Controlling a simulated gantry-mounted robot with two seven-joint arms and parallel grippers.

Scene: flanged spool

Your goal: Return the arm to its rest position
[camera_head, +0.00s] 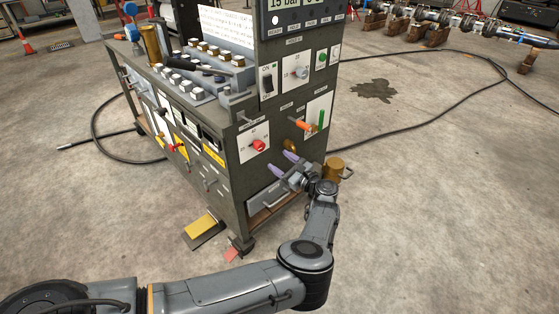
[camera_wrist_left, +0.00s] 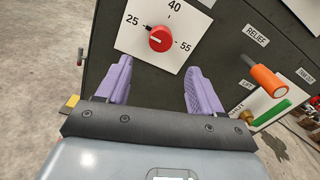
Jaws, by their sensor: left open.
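My left gripper (camera_head: 279,160) is open, with its two purple fingers apart and nothing between them. It is in front of the lower part of the dark test cart's end panel (camera_head: 232,160). In the left wrist view my left gripper (camera_wrist_left: 160,68) points at the panel, below a red dial knob (camera_wrist_left: 160,39) on a white plate marked 25, 40 and 55. The red knob (camera_head: 258,145) in the head view is above and left of the fingers. My left arm reaches in from the lower left. My right gripper is not in view.
An orange relief handle (camera_wrist_left: 267,80) and a green lever (camera_wrist_left: 272,112) stick out to the gripper's right. A brass cylinder (camera_head: 334,168) is beside my wrist. A drawer (camera_head: 268,197) is below.

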